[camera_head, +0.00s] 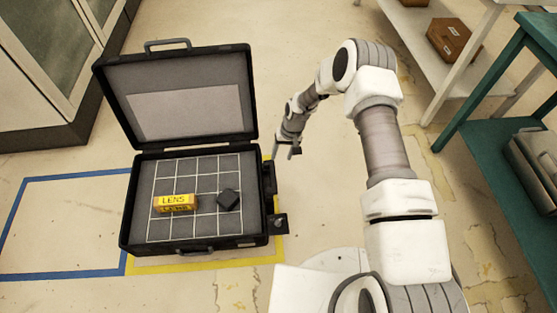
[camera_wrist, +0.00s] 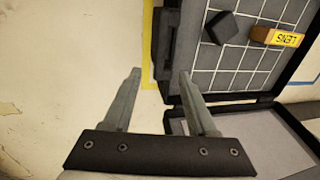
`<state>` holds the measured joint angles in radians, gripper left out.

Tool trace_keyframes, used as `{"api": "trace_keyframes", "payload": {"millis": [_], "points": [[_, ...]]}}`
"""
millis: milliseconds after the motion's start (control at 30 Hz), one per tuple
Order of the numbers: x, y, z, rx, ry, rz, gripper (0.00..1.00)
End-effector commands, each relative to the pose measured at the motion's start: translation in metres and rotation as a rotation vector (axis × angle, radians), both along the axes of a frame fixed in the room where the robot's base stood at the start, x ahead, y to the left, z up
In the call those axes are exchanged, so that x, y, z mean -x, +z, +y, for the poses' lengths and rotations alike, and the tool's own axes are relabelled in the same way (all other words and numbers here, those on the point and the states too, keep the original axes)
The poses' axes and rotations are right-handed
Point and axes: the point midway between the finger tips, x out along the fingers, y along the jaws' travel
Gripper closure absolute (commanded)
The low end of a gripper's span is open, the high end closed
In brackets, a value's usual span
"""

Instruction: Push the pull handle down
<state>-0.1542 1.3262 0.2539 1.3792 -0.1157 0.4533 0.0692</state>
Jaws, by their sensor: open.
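An open black case (camera_head: 262,240) lies on the floor with its lid (camera_head: 185,70) raised. Dark fittings (camera_head: 269,180) run along its right side, and a small dark block with a round spot (camera_head: 280,222) sticks out near the front right corner. I cannot tell for certain which part is the pull handle. A grey loop handle (camera_head: 167,44) stands on the lid's top edge. My gripper (camera_head: 293,152) is right of the case near its rear right corner, apart from it. In the wrist view my gripper (camera_wrist: 160,75) is open and empty, beside the case's side fittings (camera_wrist: 168,45).
In the case, a yellow and orange LENS box (camera_head: 176,201) and a dark block (camera_head: 228,200) lie on a white grid. A teal shelf (camera_head: 490,150) and a white shelf stand right, a cabinet (camera_head: 60,60) left. Floor behind is clear.

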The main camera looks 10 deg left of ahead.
Motion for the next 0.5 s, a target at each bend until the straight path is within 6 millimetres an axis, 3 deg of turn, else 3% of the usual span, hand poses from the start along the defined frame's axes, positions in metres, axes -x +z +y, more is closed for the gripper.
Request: {"api": "trace_keyframes", "payload": {"millis": [33, 200, 500], "points": [[-0.001, 0.011, -0.002, 0.0, -0.001, -0.001, 0.42], [-0.001, 0.025, -0.004, 0.0, 0.0, 0.0, 0.42], [-0.001, 0.027, -0.005, 0.0, 0.001, 0.0, 0.42]]}}
